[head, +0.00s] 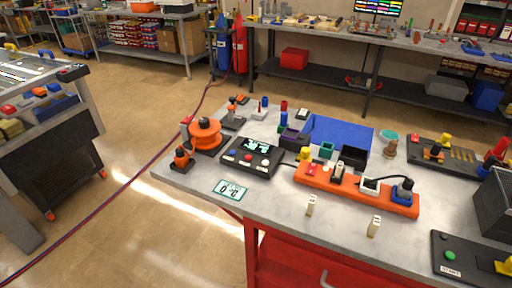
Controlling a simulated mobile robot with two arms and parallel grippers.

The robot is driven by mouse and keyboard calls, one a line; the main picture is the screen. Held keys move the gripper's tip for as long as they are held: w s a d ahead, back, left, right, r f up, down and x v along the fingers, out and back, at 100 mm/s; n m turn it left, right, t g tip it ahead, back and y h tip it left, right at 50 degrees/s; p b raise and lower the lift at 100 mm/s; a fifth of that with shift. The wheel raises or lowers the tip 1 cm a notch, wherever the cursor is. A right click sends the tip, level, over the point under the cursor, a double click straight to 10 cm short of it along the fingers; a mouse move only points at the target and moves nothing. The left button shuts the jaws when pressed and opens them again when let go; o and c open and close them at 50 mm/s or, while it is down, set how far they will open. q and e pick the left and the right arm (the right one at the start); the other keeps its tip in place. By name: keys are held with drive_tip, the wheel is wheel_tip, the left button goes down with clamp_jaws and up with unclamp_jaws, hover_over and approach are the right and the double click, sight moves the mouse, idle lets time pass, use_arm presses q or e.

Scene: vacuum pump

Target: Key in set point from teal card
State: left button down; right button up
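The teal card (231,189) lies flat near the front left edge of the workbench. It carries dark characters that look like "0°C", though they are too small to be sure. Behind it sits a black control box (246,168) with a small lit display (257,146), whose digits I cannot read. A blue button (232,152), a white button (249,157) and a red button (265,161) are on its face. Nothing touches the card or the box. Neither of my grippers is in view.
An orange power strip (345,193) with plugs lies right of the box. Orange pump-like parts (205,134) stand to its left. Two small beige pieces stand near the front edge. A black panel with a green button (449,255) is at the right. Bench space around the card is clear.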

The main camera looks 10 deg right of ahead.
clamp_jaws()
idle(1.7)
